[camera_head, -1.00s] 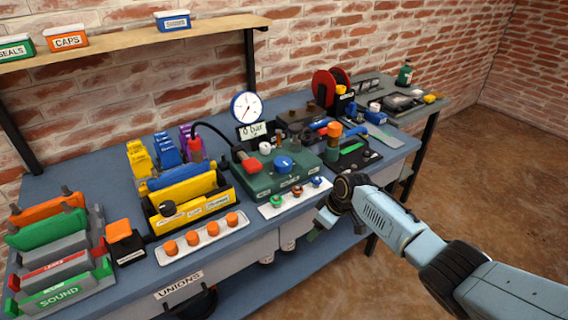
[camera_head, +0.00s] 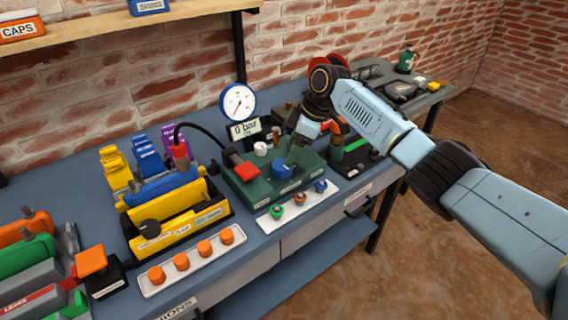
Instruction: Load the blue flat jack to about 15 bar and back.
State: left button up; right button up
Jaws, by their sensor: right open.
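The blue flat jack (camera_head: 165,187) appears to be the blue piece in the yellow holder (camera_head: 172,218). A black hose with a red coupling (camera_head: 180,152) arches from it towards the green pump unit (camera_head: 262,190). The unit carries a blue knob (camera_head: 283,171), a red block (camera_head: 246,171) and a white knob (camera_head: 260,149). The round gauge (camera_head: 238,102) stands behind it, above a display (camera_head: 245,129) reading 0 bar. My right gripper (camera_head: 294,156) points down, open, just above the blue knob; contact cannot be told. My left gripper is not in view.
A white strip with green, orange and blue caps (camera_head: 299,198) lies in front of the pump. A strip of orange caps (camera_head: 191,262) lies nearer. Grey, green and orange pieces (camera_head: 32,255) stand at left. My right forearm covers part of the bench's right side.

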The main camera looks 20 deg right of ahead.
aim_at(282, 168)
jog(key=b+x, duration=0.1)
jog(key=x, duration=0.4)
jog(key=shift+w+a+f, duration=0.1)
jog(key=shift+f, duration=0.25)
jog(key=shift+a+f, duration=0.1)
jog(key=shift+f, duration=0.2)
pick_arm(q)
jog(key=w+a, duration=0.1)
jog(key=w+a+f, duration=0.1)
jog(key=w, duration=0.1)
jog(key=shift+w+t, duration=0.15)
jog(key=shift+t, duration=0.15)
pick_arm(e)
jog(key=shift+c, duration=0.2)
jog(key=c, duration=0.9)
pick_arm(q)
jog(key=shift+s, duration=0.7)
pick_arm(e)
jog(key=shift+c, duration=0.2)
